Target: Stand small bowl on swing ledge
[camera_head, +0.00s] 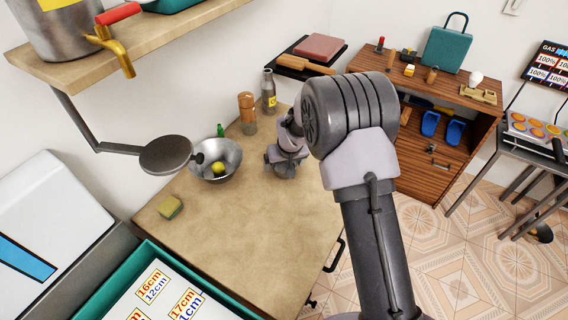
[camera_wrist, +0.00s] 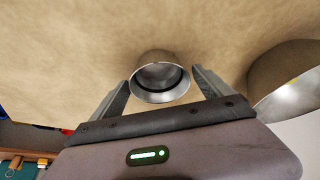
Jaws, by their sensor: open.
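The small bowl (camera_wrist: 160,76), a round metal one, stands on the wooden counter in the wrist view. My gripper (camera_wrist: 161,80) is open, with one finger on either side of the small bowl; I cannot tell whether they touch it. In the head view my gripper (camera_head: 270,164) is low over the counter, and the small bowl is not visible there, probably hidden by it. The swing ledge (camera_head: 166,155) is a dark round plate on a bent arm from the wall, with nothing on it, at the left in the head view.
A larger metal bowl (camera_head: 230,154) with a yellow fruit stands between the ledge and my gripper. It also shows in the wrist view (camera_wrist: 285,96). A pepper mill (camera_head: 247,114) and bottle (camera_head: 268,96) stand behind, a sponge (camera_head: 170,207) at left. The counter's front (camera_head: 240,240) is clear.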

